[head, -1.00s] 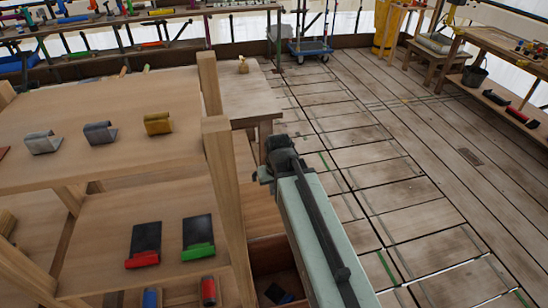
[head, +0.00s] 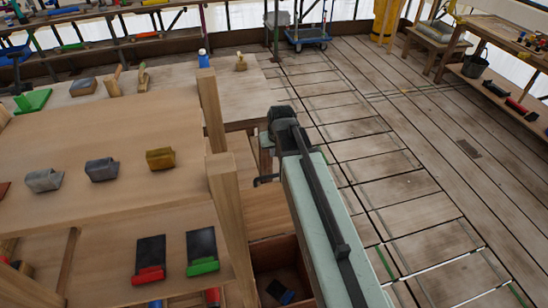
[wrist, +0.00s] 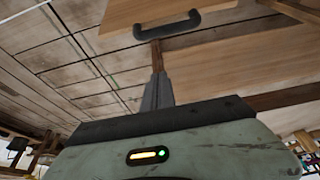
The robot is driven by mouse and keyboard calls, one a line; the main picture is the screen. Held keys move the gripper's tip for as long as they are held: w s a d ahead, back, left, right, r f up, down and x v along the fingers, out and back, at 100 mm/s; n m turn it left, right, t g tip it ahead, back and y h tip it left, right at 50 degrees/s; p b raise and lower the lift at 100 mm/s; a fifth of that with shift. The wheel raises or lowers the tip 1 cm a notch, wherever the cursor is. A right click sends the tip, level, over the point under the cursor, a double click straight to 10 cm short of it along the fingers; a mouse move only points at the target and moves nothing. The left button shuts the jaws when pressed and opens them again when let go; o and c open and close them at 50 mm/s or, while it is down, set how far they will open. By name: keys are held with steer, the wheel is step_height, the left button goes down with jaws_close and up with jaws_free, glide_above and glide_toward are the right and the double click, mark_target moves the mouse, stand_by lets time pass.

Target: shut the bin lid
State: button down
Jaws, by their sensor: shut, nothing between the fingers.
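The bin (head: 262,252) is an open wooden box at the bottom middle of the head view, partly behind my arm. Its wooden lid (head: 262,212) appears raised at the bin's far side. A dark handle (head: 266,181) shows at the lid's upper part, just left of my arm. In the wrist view the lid (wrist: 230,22) is at the top, with its dark curved handle (wrist: 180,25). My gripper (wrist: 156,45) is shut and empty, its tips just below the handle in the picture. I cannot tell whether they touch. In the head view my fingers are hidden.
A wooden shelf rack (head: 218,190) with several metal pieces and red and green-edged blocks stands close on the left. A table (head: 240,98) is behind it. A blue-and-dark item (head: 279,291) lies in the bin. The plank floor (head: 400,190) at right is open.

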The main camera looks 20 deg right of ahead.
steer(key=s+b+x, duration=0.1)
steer(key=b+x, duration=0.7)
steer(key=x, duration=0.2)
steer(key=s, duration=0.1)
steer(key=s+r, duration=0.1)
steer(key=s+p, duration=0.1)
steer(key=shift+s+r, duration=0.25)
steer(key=shift+s, duration=0.1)
steer(key=shift+a, duration=0.1)
